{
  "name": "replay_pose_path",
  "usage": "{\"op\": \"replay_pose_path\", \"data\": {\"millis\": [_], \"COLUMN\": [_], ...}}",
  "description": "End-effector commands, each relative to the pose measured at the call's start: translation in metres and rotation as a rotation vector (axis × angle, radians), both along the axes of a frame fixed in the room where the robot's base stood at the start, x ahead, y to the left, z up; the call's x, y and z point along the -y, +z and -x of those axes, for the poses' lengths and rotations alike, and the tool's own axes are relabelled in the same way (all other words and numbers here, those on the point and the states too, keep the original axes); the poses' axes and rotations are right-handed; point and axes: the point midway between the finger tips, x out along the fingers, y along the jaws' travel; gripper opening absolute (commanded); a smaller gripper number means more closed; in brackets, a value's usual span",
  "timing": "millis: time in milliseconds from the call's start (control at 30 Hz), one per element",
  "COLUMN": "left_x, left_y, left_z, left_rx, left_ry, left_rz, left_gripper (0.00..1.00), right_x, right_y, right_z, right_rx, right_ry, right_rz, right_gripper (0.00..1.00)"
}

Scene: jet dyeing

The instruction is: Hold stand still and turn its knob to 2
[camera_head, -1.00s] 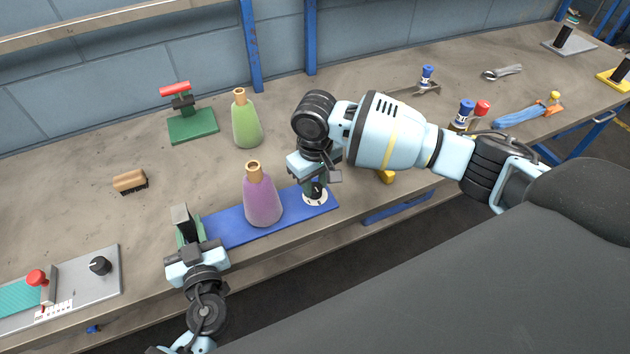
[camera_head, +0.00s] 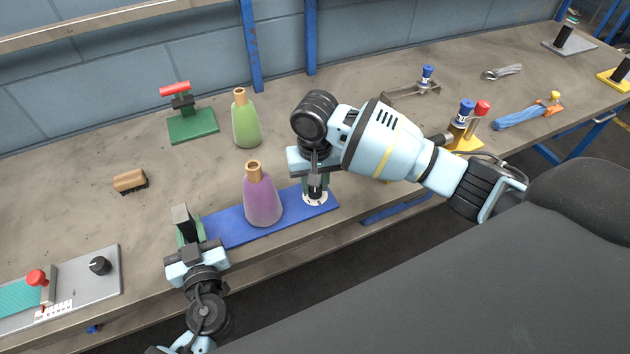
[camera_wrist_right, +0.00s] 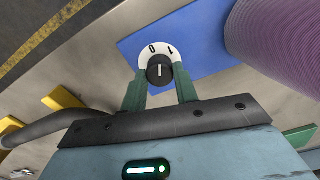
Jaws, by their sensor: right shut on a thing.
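The stand is a blue base plate (camera_head: 225,227) at the table's front edge, carrying a purple yarn cone (camera_head: 262,200) and a black knob (camera_head: 315,191) on a white dial. The right wrist view shows the knob (camera_wrist_right: 160,70) between the green fingers of my right gripper (camera_wrist_right: 160,88), which is shut on it. The dial's 0 and 1 show; its other marks are hidden. The knob's white line lies roughly between 0 and 1.
A green cone (camera_head: 246,122) and a green stand with a red handle (camera_head: 191,118) are behind. A brush (camera_head: 130,181) lies left. A grey panel (camera_head: 100,282) with a knob is at the front left. A yellow stand (camera_head: 465,142) is to the right, partly behind my right arm.

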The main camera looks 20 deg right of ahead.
Motion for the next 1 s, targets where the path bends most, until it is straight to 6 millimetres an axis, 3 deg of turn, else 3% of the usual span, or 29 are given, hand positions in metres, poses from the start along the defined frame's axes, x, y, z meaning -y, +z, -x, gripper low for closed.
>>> {"op": "replay_pose_path", "data": {"millis": [1000], "left_x": [-0.0001], "left_y": [0.0], "left_z": [0.0001], "left_rx": [0.0], "left_ry": [0.0], "left_rz": [-0.001], "left_gripper": [0.02], "right_x": [-0.0013], "right_y": [0.0007], "right_z": [0.0], "right_rx": [-0.001], "right_ry": [-0.969], "right_rz": [-0.004], "right_gripper": [0.07]}}
